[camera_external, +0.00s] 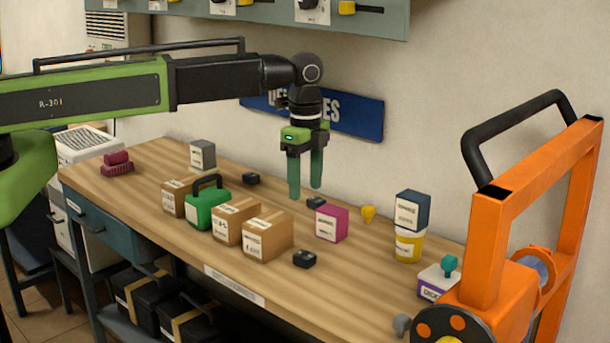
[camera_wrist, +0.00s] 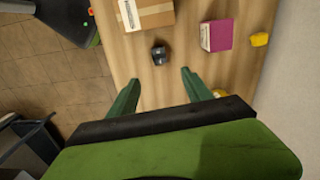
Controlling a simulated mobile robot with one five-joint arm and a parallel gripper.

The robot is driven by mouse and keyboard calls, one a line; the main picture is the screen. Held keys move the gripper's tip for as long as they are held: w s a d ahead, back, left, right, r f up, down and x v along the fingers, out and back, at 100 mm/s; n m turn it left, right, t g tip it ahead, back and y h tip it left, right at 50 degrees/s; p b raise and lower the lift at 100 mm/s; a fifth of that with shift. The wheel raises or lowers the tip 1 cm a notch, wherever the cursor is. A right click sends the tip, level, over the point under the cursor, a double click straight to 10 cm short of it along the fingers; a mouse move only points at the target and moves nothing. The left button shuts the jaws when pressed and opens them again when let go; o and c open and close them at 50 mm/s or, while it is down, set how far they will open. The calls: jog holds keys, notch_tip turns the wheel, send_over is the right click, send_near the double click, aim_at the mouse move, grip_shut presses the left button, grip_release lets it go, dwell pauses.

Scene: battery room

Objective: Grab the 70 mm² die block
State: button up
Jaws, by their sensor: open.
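Small dark blocks lie on the wooden bench in the external view: one near the front edge (camera_external: 304,258), one left of the magenta box (camera_external: 315,202), and one farther back left (camera_external: 251,179). Their markings are too small to read, so I cannot tell which is the 70 mm² die block. The front block also shows in the wrist view (camera_wrist: 158,54), beyond my fingertips. My gripper (camera_external: 305,190) is open and empty, with its green fingers pointing down above the bench. Its two fingers show apart in the wrist view (camera_wrist: 159,82), touching nothing.
Cardboard boxes (camera_external: 267,235) and a green case (camera_external: 207,208) stand left of the front block. A magenta box (camera_external: 332,223) and a yellow bulb-shaped thing (camera_external: 367,213) stand behind it. A dark box (camera_external: 412,211) sits on a yellow tub (camera_external: 407,245). An orange frame (camera_external: 490,245) rises at right.

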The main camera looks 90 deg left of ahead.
aim_at(305, 253)
notch_tip(305, 253, down, 17)
jog(key=b, duration=1.6)
jog(key=shift+s+d, duration=0.1)
jog(key=shift+r, duration=0.15)
jog(key=shift+c, duration=0.5)
grip_shut()
